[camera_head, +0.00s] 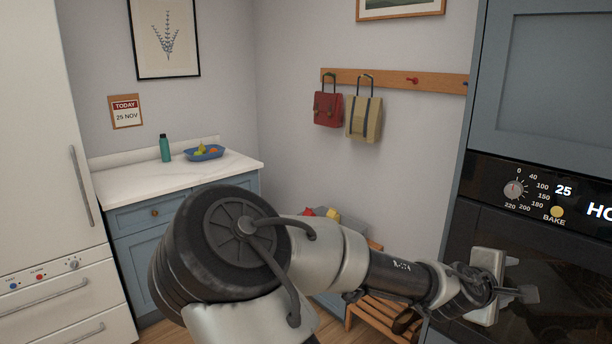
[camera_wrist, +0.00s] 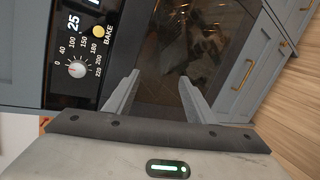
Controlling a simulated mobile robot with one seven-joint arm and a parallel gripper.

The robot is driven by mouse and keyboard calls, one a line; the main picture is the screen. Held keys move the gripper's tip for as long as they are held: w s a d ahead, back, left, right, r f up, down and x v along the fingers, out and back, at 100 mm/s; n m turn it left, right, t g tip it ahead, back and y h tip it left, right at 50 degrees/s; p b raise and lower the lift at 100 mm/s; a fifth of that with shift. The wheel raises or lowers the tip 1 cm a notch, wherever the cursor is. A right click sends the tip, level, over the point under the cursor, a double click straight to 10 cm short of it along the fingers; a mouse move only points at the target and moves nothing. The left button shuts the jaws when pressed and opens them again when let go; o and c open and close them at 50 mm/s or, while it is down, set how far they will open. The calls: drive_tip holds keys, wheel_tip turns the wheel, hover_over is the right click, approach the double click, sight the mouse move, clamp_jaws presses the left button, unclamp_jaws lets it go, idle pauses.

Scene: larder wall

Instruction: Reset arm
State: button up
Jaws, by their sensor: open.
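My arm stretches across the lower middle of the head view to the right. My gripper (camera_head: 520,293) is at its end, in front of the dark oven door (camera_head: 470,235). In the wrist view my gripper (camera_wrist: 158,92) shows two grey fingers spread apart with nothing between them. The oven's glass door (camera_wrist: 195,45) lies beyond the fingers. I cannot tell the exact gap between the fingers and the door.
The oven panel has a dial (camera_head: 514,190) and a yellow BAKE button (camera_head: 557,211). A white-topped counter (camera_head: 125,183) holds a green bottle (camera_head: 165,148) and a blue tray (camera_head: 190,156). A wooden slatted bench (camera_head: 375,318) stands behind my arm. A white fridge (camera_head: 40,130) is at left.

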drive_tip(key=s+a+f+m+g+y+p, duration=0.1)
drive_tip(key=s+a+f+m+g+y, duration=0.25)
drive_tip(key=f, duration=0.55)
drive_tip(key=s+a+m+y+p, duration=0.1)
drive_tip(key=s+a+m+y, duration=0.15)
drive_tip(key=a, duration=0.35)
drive_tip(key=s+a+m+y+p, duration=0.1)
drive_tip(key=a+y, duration=0.2)
drive_tip(key=a, duration=0.2)
drive_tip(key=s+a+r+y+p, duration=0.1)
drive_tip(key=s+a+r, duration=0.2)
drive_tip(key=r, duration=0.4)
drive_tip(key=s+a+r+m+t+p, duration=0.1)
drive_tip(key=s+a+r, duration=0.3)
drive_tip(key=a+r, duration=0.2)
drive_tip(key=s+a+r+m+t+y+p, duration=0.1)
drive_tip(key=s+a+r, duration=0.3)
drive_tip(key=r, duration=0.5)
drive_tip(key=shift+a+y, duration=0.3)
drive_tip(key=shift+a, duration=0.2)
drive_tip(key=shift+s, duration=0.1)
